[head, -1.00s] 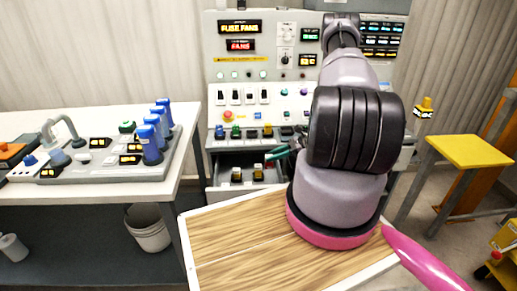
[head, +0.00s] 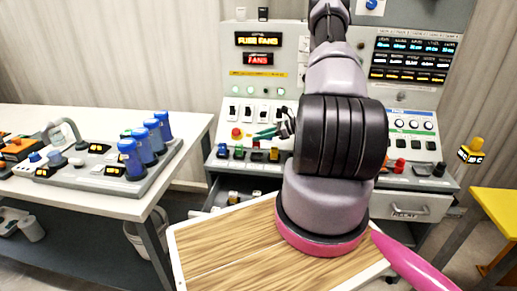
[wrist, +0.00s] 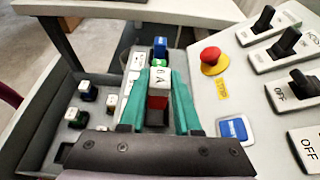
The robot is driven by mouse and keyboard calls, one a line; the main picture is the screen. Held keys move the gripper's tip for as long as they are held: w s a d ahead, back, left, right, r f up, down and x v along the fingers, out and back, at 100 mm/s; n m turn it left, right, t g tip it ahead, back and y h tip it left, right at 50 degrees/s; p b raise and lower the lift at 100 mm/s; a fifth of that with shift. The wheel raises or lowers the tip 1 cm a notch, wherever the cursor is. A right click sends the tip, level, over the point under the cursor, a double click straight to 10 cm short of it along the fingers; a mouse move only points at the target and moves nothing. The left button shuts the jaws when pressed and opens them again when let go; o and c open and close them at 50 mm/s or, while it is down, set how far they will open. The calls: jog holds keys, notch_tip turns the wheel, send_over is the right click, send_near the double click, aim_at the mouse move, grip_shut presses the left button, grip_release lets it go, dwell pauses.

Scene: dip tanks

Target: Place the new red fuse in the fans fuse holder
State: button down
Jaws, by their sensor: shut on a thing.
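My gripper (wrist: 158,98) has teal fingers shut on a fuse (wrist: 157,88) with a pale cap and a red body; part of the cap marking reads "0A". In the head view my gripper (head: 262,133) is in front of the lower panel, just above the row of fuse holders. Blue (head: 222,151) and green (head: 239,152) fuses show at the left of that row. In the wrist view a blue fuse (wrist: 160,48) stands beyond the held one. The lower end of the held fuse is hidden, and I cannot tell which holder is the fans one.
An open drawer (wrist: 62,128) below holds several pale-capped fuses. A red stop button (wrist: 211,58) and black switches (wrist: 303,83) are close on the right. The panel shows a "FUSE FANS" sign (head: 258,39) and a red "FANS" sign (head: 258,59). A wooden-topped surface (head: 225,245) lies in front.

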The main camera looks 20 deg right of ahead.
jog(key=shift+f, duration=2.45)
jog(key=shift+f, duration=0.1)
jog(key=c, duration=0.6)
grip_release()
